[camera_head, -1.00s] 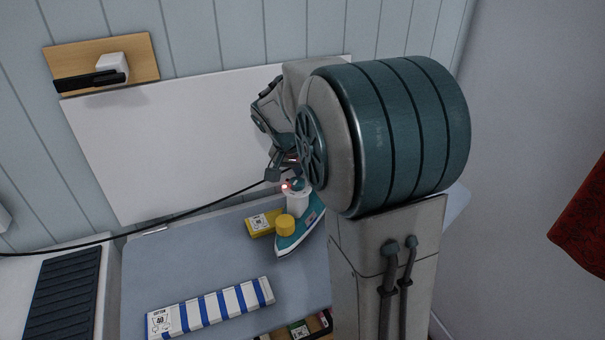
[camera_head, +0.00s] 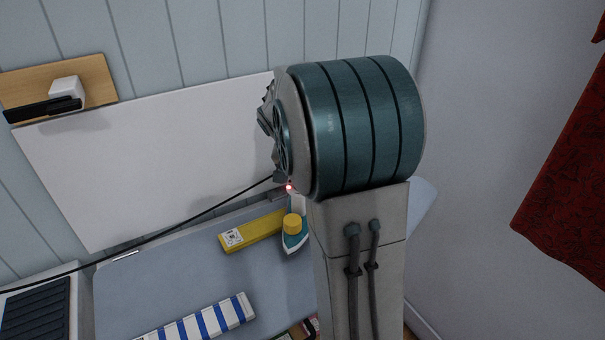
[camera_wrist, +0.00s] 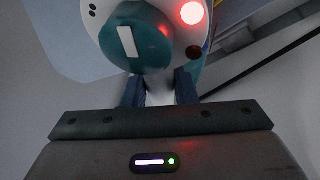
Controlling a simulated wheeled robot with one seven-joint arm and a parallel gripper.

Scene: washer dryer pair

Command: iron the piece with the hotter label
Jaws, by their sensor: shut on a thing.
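A teal and white iron (camera_head: 296,241) with a yellow knob stands on the grey-blue board, partly hidden by my arm. A yellow folded piece (camera_head: 259,229) with a white label lies just left of the iron; the label's marks are too small to read. A white piece with blue stripes (camera_head: 204,323) lies nearer, cut by the bottom edge, its label out of view. My gripper (camera_wrist: 159,92) is shut on the iron's handle; the wrist view shows the iron's teal and white end (camera_wrist: 135,40) with a lit red lamp. In the head view my arm mostly hides the gripper.
The board (camera_head: 150,285) has free room at left. A black cord (camera_head: 190,212) runs left from the iron. A white panel (camera_head: 150,160) stands behind, below a wooden shelf (camera_head: 100,80). A red cloth (camera_head: 570,210) hangs at right.

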